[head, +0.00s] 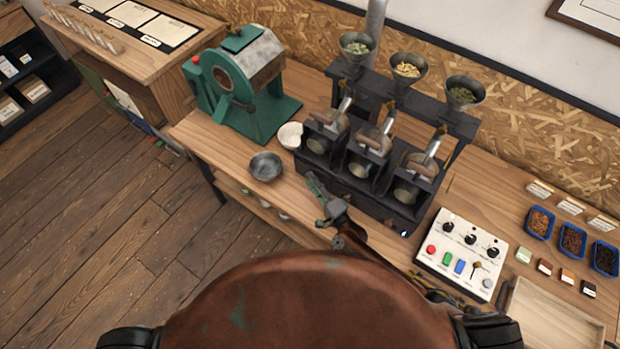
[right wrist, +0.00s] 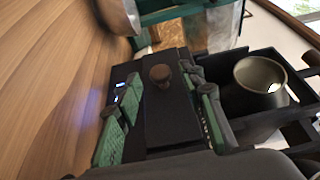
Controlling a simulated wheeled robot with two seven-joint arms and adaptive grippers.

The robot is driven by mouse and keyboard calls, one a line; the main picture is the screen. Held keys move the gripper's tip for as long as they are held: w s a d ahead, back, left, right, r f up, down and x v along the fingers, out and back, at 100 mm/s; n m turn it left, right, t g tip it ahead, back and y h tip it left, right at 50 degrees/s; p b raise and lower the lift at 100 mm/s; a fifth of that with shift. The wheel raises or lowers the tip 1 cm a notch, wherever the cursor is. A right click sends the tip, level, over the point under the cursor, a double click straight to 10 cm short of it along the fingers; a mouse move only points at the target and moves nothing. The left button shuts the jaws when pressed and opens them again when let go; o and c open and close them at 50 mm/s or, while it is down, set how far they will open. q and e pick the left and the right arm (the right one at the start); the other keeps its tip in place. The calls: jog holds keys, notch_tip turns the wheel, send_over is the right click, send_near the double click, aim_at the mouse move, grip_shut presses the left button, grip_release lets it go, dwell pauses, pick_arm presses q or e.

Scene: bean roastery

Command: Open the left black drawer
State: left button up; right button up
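The black station (head: 372,205) stands on the wooden bench, with its low front facing me. My right gripper (head: 322,196) is close in front of the left part of this front. In the right wrist view, a round brown knob (right wrist: 160,75) sits on a black drawer front (right wrist: 172,118). The green-padded fingers of my right gripper (right wrist: 160,80) are spread on either side of the knob, with a gap on both sides. In the head view the gripper hides the knob. I cannot tell whether the drawer is slightly out. My left gripper is not in view.
A grey metal bowl (head: 266,167) and a white bowl (head: 290,135) stand left of the station. A green roaster (head: 243,85) is behind them. A white control panel (head: 462,250) lies to the right. Scoops and cups (head: 362,165) fill the station's bays.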

jog(key=shift+w+a, duration=0.45)
jog(key=shift+w, duration=0.1)
jog(key=shift+c, duration=0.4)
grip_shut()
